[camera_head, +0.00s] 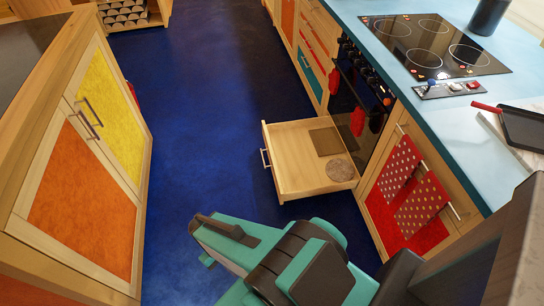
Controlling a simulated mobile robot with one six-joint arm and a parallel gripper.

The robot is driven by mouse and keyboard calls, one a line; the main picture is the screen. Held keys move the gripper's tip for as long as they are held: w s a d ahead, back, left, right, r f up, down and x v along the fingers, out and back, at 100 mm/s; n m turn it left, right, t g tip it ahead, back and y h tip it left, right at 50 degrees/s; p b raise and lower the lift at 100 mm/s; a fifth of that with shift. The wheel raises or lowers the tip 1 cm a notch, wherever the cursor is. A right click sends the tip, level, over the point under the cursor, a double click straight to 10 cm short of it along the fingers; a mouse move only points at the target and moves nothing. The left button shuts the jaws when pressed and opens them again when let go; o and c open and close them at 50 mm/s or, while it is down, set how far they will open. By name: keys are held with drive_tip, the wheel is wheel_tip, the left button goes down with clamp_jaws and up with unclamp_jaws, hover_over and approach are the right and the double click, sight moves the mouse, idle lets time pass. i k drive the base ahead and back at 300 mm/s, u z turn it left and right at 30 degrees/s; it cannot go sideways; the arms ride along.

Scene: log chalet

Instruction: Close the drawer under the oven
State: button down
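The drawer (290,182) under the oven is pulled out over the blue floor. It is pale wood with a bar handle (265,158) on its front, at the left. A brown flat item (326,140) and a round grey-brown item (341,170) lie inside it. The dark oven (355,105) stands in the counter behind the drawer. My gripper (207,238) is at the lower middle, below and left of the drawer and apart from it. Its fingers are small and partly hidden, so I cannot tell whether it is open or shut.
Orange and yellow cabinets (112,110) line the left side. A red-fronted cabinet (405,222) with hanging red dotted towels (400,170) stands right of the drawer. Blue floor (195,140) is clear between the drawer and the left cabinets. A black hob (430,45) tops the counter.

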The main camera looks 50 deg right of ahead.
sight(298, 172)
drive_tip(key=u, duration=0.05)
drive_tip(key=i, duration=1)
drive_tip(key=z, duration=0.05)
